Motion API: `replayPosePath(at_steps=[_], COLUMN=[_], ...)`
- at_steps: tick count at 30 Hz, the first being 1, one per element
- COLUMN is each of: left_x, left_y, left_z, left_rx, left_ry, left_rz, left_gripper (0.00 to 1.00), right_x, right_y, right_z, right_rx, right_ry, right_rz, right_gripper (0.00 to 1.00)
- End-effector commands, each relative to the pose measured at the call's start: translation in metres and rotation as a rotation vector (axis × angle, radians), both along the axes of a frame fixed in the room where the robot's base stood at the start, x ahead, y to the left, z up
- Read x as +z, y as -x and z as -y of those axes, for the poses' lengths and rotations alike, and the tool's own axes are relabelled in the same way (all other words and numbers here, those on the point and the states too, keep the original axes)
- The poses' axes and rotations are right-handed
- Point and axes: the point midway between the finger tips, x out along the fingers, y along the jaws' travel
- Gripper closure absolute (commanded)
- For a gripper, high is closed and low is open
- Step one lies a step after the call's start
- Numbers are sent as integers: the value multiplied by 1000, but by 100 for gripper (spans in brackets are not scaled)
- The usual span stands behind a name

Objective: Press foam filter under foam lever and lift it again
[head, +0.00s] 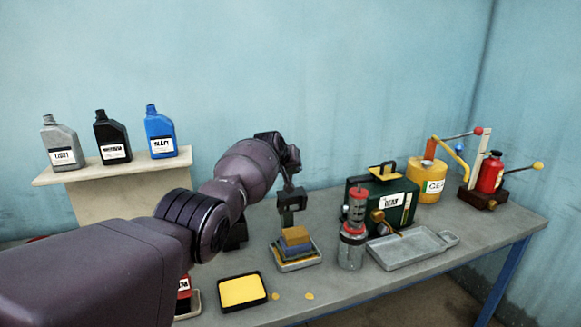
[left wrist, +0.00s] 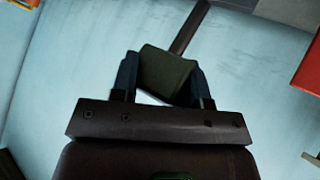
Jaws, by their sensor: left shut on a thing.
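My left gripper (head: 291,203) is above a small stack near the middle of the table. In the left wrist view its blue fingertips (left wrist: 163,80) are shut on a dark green-grey block, which looks like the grip of the foam lever (left wrist: 168,72). A dark bar (left wrist: 190,28) runs from behind that block to the upper right. An orange-yellow block, apparently the foam filter (head: 295,236), lies on a blue layer in a shallow grey tray (head: 300,266) under the gripper. A gap seems to show between gripper and block. My arm hides most of the lever. My right gripper is not in view.
A black-rimmed tray with yellow contents (head: 243,291) stands in front, with yellow spots beside it. A glass and red cylinder (head: 352,235), a grey pan (head: 405,250) and a green case (head: 400,205) stand right. Bottles stand on a shelf (head: 110,172) at left.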

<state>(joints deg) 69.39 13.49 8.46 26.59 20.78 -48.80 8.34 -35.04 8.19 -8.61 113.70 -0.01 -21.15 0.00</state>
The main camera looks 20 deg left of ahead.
Motion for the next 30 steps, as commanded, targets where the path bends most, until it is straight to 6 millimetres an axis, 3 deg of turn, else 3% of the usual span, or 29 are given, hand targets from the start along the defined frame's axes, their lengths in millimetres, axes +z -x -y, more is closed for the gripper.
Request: replayPosePath(at_steps=[1, 2, 6, 20, 30], left_x=[1, 1, 1, 5, 19], left_y=[-1, -1, -1, 2, 17], left_z=[-1, -1, -1, -2, -5], left_rx=[1, 1, 1, 1, 1], left_ry=[-1, -1, -1, -1, 0], left_rz=[5, 5, 5, 5, 4], left_gripper=[100, 57, 35, 34, 34], right_x=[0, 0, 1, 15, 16], right_y=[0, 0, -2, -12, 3], right_z=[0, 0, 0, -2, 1], right_rx=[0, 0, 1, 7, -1], right_ry=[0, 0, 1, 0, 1], right_rz=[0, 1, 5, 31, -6], right_gripper=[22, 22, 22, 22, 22])
